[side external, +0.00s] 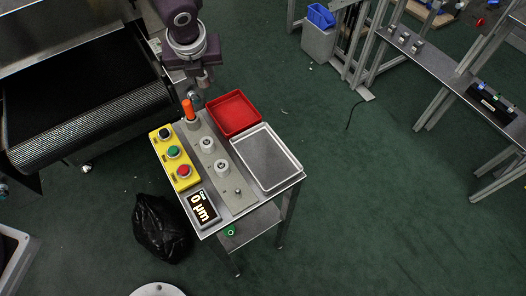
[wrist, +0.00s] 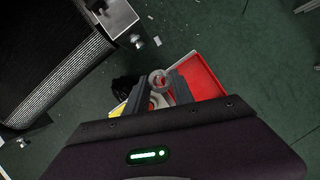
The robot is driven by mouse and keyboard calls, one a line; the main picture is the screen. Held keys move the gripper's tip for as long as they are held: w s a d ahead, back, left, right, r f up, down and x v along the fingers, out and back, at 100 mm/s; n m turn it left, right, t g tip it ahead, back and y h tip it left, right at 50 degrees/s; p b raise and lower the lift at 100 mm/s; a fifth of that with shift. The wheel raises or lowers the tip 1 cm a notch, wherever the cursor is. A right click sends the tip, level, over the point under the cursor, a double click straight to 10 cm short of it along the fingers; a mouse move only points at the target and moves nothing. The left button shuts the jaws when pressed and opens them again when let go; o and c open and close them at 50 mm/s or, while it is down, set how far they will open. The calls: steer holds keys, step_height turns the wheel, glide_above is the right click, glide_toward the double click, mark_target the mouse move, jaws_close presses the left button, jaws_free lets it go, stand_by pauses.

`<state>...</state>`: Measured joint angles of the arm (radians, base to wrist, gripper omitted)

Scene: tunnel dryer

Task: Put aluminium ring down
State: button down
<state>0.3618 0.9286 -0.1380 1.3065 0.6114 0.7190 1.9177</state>
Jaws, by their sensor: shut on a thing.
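The aluminium ring (wrist: 157,79) is a small silvery ring, held between the two fingers of my gripper (wrist: 158,92) in the wrist view. In the side view my gripper (side external: 201,86) hangs over the back end of the small work table, next to an orange post (side external: 188,109). The ring is hard to make out there. A red tray (side external: 256,126) and a grey metal tray with a pale rim (side external: 298,171) lie on the right of the table. A grey plate (side external: 229,192) bears two round white-topped holders (side external: 207,144) (side external: 221,166) and a small knob.
A yellow panel with black, green and red buttons (side external: 159,151) and a display reading 0 µm (side external: 203,208) line the table's left. A black conveyor (side external: 85,100) stands left, a black bag (side external: 161,228) on the floor. Green floor right of the table is free.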

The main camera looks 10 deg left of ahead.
mark_target(266, 155)
steer(key=s+d+m+h, duration=0.1)
steer(key=s+d+m, duration=0.1)
steer(key=s+d, duration=0.55)
steer(key=s+d+m+h, duration=0.15)
steer(key=s+d, duration=0.25)
steer(key=d, duration=0.6)
steer(key=shift+m+y, duration=0.35)
steer(key=shift+y, duration=0.1)
steer(key=f, duration=0.9)
steer(key=shift+s+d+f, duration=0.15)
steer(key=shift+s, duration=0.05)
steer(key=c, duration=1.5)
jaws_free()
steer(key=shift+f, duration=0.2)
steer(key=o, duration=0.4)
steer(key=shift+r, duration=0.1)
